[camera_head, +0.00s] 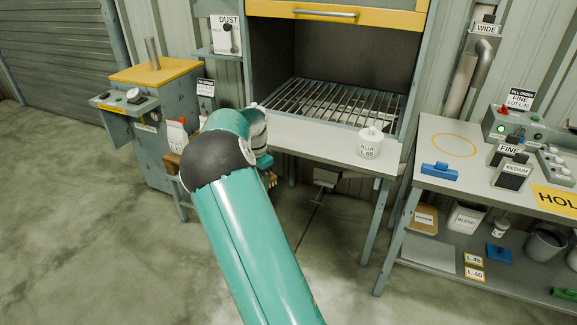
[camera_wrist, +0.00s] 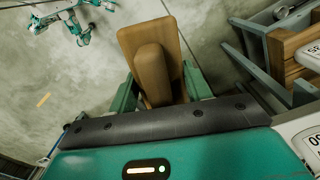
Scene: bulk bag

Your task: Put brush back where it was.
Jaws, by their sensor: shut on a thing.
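The brush (camera_wrist: 150,75) is a brown wooden piece with a raised rounded block along its middle, seen from above in the wrist view. My gripper (camera_wrist: 163,90) is shut on it, with a green finger on each side. The brush's lower face and any bristles are hidden. Concrete floor shows beyond it. In the head view my teal arm hides most of the gripper, and I cannot clearly make out the brush there.
A grated bench (camera_head: 330,140) holds a labelled white tub (camera_head: 370,143). A grey table (camera_head: 430,193) at right carries a blue object (camera_head: 440,172), a yellow ring mark (camera_head: 455,145) and a control box. A yellow-topped cabinet (camera_head: 158,72) stands left. Open floor lies at left.

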